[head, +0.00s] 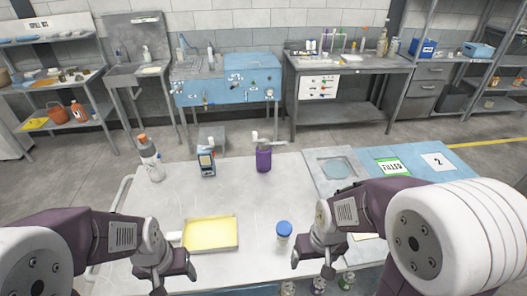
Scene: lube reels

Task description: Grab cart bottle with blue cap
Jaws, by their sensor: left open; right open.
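The bottle with the blue cap (284,231) stands upright on the cart top, near its front. Its body below the cap looks pale or clear. My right gripper (312,268) is open and empty, just right of the bottle and apart from it. My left gripper (174,285) is open and empty near the cart's front left, beyond the yellow tray from the bottle. The cart (221,192) is a light grey metal surface.
A yellow tray (211,234) lies left of the bottle. A grey bottle with orange cap (150,160), a small meter (206,163) and a purple bottle (263,158) stand along the back. A blue mat (432,151) lies at right. The cart's middle is clear.

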